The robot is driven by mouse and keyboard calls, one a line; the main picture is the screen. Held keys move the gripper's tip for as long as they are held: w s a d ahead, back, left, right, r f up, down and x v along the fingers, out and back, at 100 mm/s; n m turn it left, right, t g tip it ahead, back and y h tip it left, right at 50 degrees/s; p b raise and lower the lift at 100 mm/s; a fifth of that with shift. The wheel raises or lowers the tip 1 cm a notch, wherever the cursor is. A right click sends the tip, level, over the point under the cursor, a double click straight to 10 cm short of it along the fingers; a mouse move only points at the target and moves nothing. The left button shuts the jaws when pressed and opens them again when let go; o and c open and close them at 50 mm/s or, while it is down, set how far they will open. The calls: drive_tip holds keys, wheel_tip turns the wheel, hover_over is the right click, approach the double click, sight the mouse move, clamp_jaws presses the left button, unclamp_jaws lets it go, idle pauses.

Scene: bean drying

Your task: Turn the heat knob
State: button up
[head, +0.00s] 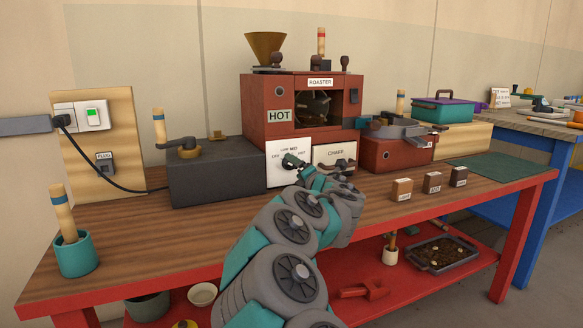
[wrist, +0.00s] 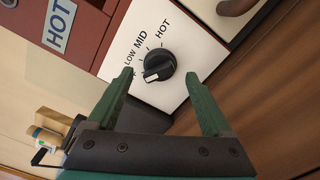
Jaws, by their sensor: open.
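The heat knob (wrist: 158,64) is a round black dial on a white panel (wrist: 182,42) marked LOW, MID and HOT. A pale mark on the knob faces the lower left, away from those three labels. My gripper (wrist: 158,75) is open, with one green finger at each side of the knob in the wrist view. I cannot tell whether either finger touches it. In the head view my gripper (head: 292,161) is at the white panel (head: 277,175) under the red roaster (head: 258,106) and hides most of the knob.
A CHAFF drawer (head: 334,153) is right of the panel. A dark box with a lever (head: 215,176) stands to the left. Small labelled blocks (head: 402,190) sit on the wooden bench (head: 140,231). A cable runs from the wall switch board (head: 107,135) behind the dark box.

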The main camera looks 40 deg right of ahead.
drive_tip(key=shift+v, duration=2.1)
